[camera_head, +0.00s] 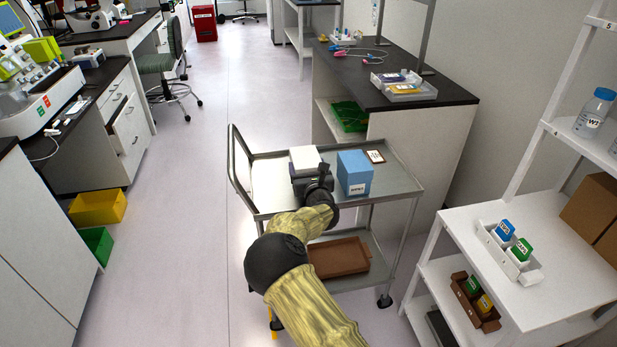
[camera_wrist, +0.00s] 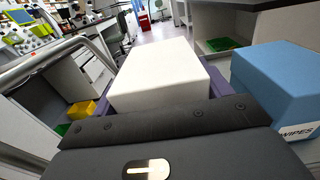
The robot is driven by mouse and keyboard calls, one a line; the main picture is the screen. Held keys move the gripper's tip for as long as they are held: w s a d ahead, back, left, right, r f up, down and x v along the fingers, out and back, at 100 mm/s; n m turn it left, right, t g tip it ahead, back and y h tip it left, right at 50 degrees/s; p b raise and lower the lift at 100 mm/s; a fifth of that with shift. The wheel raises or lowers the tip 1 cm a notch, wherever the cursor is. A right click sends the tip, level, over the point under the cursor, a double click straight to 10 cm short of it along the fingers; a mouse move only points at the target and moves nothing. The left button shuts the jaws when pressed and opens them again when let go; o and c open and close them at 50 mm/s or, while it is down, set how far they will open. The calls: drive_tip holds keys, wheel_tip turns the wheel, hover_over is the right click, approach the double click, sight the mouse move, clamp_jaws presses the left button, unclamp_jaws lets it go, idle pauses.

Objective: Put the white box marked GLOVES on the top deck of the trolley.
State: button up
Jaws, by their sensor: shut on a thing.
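The white box (camera_head: 304,158) is at the top deck of the grey metal trolley (camera_head: 265,195), near the middle. No marking shows on its visible faces. In the wrist view the white box (camera_wrist: 158,75) sits between the purple fingers of my gripper (camera_wrist: 160,92), which is shut on it. In the head view my gripper (camera_head: 307,172) reaches over the deck's near edge, hiding the box's lower near side. I cannot tell whether the box touches the deck.
A blue WIPES box (camera_head: 355,173) stands close to the right of the white box, also in the wrist view (camera_wrist: 272,85). A small framed card (camera_head: 375,156) lies beyond it. The deck's left part is bare. A brown tray (camera_head: 338,257) is on the lower deck. A white shelf (camera_head: 540,270) stands right.

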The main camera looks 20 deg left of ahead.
drive_tip(key=shift+f, duration=1.85)
drive_tip(key=o, duration=1.4)
drive_tip(key=shift+w, duration=0.1)
drive_tip(key=shift+d, duration=0.1)
